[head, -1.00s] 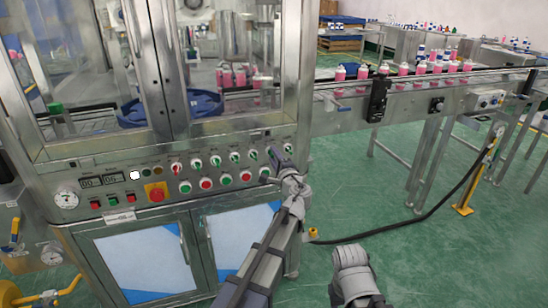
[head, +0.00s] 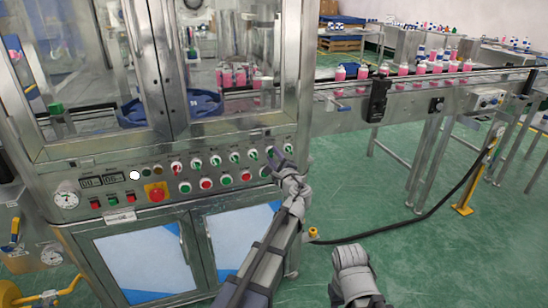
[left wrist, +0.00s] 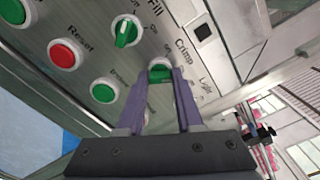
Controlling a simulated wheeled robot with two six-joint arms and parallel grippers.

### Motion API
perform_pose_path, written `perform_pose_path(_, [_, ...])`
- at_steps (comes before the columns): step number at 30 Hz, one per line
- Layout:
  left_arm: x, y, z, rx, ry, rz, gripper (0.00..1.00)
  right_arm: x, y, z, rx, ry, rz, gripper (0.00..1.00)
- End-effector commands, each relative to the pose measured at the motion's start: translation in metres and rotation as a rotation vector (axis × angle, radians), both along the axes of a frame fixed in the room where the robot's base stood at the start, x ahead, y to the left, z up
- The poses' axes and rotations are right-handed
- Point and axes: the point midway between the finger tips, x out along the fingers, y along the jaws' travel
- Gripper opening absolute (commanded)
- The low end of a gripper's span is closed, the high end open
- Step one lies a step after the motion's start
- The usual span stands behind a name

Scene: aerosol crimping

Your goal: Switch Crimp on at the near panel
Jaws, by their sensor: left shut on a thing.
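The near panel (head: 120,178) is the steel control strip on the front of the crimping machine. In the left wrist view the green Crimp knob (left wrist: 160,67) sits on the panel beside its printed label. My left gripper (left wrist: 161,76) is shut on it, one purple finger on each side. The fingers hide part of the knob and its markings, so I cannot tell its setting clearly. In the head view my left gripper (head: 275,156) is at the right end of the switch row. My right arm shows at the bottom, but its gripper is not visible.
The green Fill knob (left wrist: 126,30), red Reset button (left wrist: 65,53) and another green button (left wrist: 103,90) are close by. A red and yellow emergency stop (head: 156,192) is further left. The conveyor (head: 420,95) with pink cans extends right.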

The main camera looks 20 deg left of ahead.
Motion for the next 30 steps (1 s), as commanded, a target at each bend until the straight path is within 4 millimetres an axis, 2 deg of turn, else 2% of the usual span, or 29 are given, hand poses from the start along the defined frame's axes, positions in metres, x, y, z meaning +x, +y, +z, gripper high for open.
perform_pose_path(7, [-0.001,-0.001,-0.001,-0.001,0.001,0.0,0.0,0.0,0.0,0.0,0.0,0.0,0.0,0.5])
perform_pose_path(8, [-0.001,-0.001,-0.001,-0.001,0.001,0.0,0.38,0.0,0.0,0.0,0.0,0.0,0.0,0.5])
perform_pose_path(15, [-0.001,0.0,0.0,-0.001,0.0,-0.001,0.65,0.0,0.0,0.0,0.0,0.0,0.0,0.5])
perform_pose_path(23, [-0.002,-0.001,0.0,-0.001,0.0,-0.001,0.65,0.0,0.0,0.0,0.0,0.0,0.0,0.5])
perform_pose_path(30, [-0.031,-0.019,0.0,-0.001,0.0,-0.003,0.65,0.0,0.0,0.0,0.0,0.0,0.0,0.5])
